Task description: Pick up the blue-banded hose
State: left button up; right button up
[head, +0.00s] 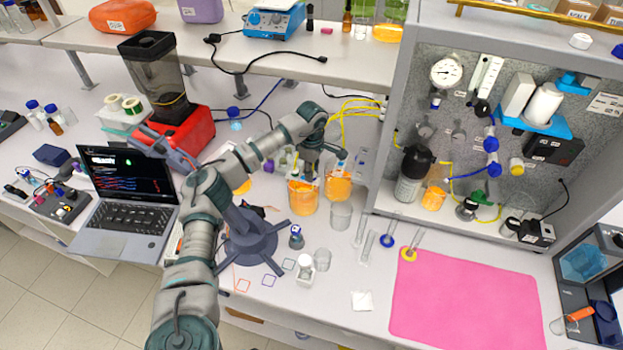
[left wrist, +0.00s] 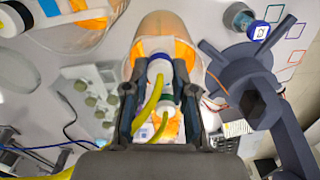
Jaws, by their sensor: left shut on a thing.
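My left gripper (head: 320,166) reaches down over an orange-filled beaker (head: 303,199) in the head view. In the left wrist view, its two fingers (left wrist: 160,92) are closed around a white hose end with a blue band, the blue-banded hose (left wrist: 158,66), above that beaker (left wrist: 168,28). A yellow tube runs from it toward the gripper's palm. In the head view the hose ends are mostly hidden by the gripper. My right gripper is not in view.
A second orange-filled beaker (head: 338,187) stands close to the right, with an empty beaker (head: 340,216) before it. A dark stand base (head: 250,243) is at the left. The grey rig panel (head: 430,75) rises at the right; a pink mat (head: 466,305) lies clear.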

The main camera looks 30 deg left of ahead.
pick_arm(q)
jog(key=shift+r, duration=0.1)
notch_tip(320, 180, up, 18)
dwell(0.6)
jog(key=shift+a, duration=0.1)
jog(key=o, duration=0.3)
grip_shut()
